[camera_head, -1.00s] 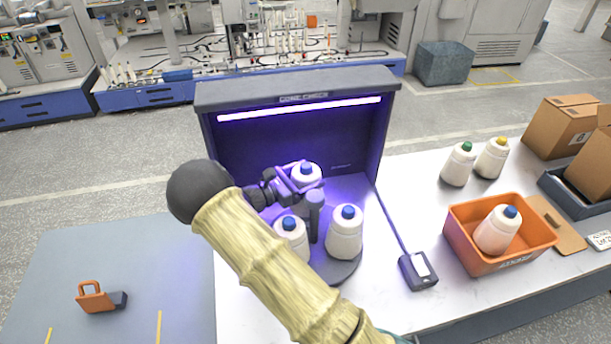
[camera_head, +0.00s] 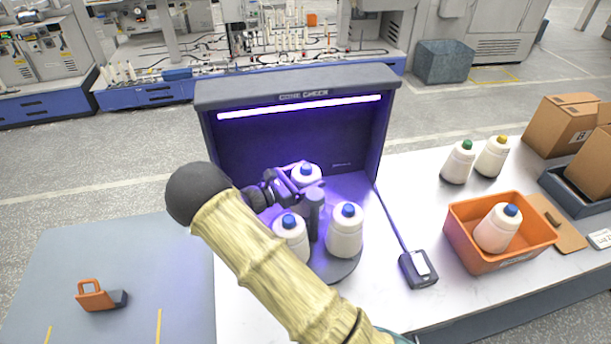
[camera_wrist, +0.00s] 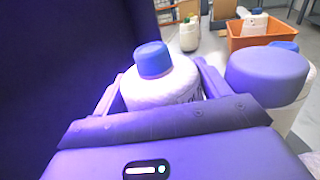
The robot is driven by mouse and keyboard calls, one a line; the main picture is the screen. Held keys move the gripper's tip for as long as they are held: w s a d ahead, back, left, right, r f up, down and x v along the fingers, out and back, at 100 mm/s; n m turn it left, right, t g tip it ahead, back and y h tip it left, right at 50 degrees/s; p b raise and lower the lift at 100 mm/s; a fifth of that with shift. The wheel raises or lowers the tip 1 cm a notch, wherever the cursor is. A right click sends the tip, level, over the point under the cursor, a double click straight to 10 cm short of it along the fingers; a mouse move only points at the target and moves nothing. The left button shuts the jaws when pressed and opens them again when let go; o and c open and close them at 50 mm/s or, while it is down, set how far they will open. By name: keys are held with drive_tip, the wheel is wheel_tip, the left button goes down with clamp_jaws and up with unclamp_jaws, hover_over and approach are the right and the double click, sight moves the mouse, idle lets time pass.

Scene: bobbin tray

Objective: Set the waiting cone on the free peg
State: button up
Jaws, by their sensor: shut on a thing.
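My gripper (camera_head: 296,183) is inside the dark lit booth, shut on a white cone with a blue tip (camera_head: 306,171). In the wrist view the same cone (camera_wrist: 163,82) stands upright between the two fingers. It is at the back of the dark round tray (camera_head: 345,270), behind the central post (camera_head: 314,205). Whether its base rests on a peg is hidden. Two more blue-tipped cones, a left one (camera_head: 291,240) and a right one (camera_head: 345,235), stand on the front of the tray. No bare peg shows.
The booth (camera_head: 295,90) encloses the tray's back and sides. The post's round top (camera_wrist: 268,75) is close to the right finger. An orange bin (camera_head: 480,255) holds another blue-tipped cone (camera_head: 498,230). Green-tipped (camera_head: 457,163) and yellow-tipped (camera_head: 491,158) cones stand behind it. A small device (camera_head: 418,270) lies between.

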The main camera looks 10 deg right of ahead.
drive_tip(key=shift+f+b, duration=0.9)
drive_tip(key=shift+f, duration=1)
idle(0.9)
drive_tip(key=o, duration=1.6)
drive_tip(key=shift+o, duration=0.2)
drive_tip(key=shift+a, duration=0.1)
